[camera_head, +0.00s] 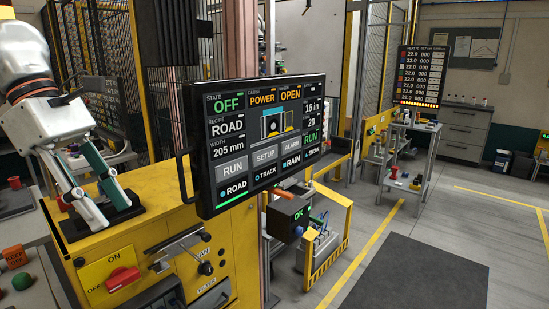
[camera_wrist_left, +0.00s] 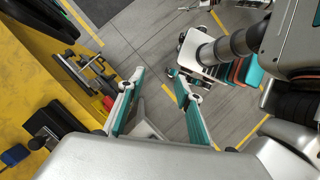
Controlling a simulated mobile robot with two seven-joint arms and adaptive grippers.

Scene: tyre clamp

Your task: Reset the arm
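My left gripper (camera_head: 116,216) hangs over the yellow cabinet (camera_head: 225,240) at the left of the head view, fingers pointing down and to the right. Its two white-and-teal fingers stand apart.
A large screen (camera_head: 262,140) reading OFF, POWER and OPEN stands right of my left gripper. A red rotary switch (camera_head: 122,279) is on the cabinet front. A dark mat (camera_head: 420,270) lies on open floor.

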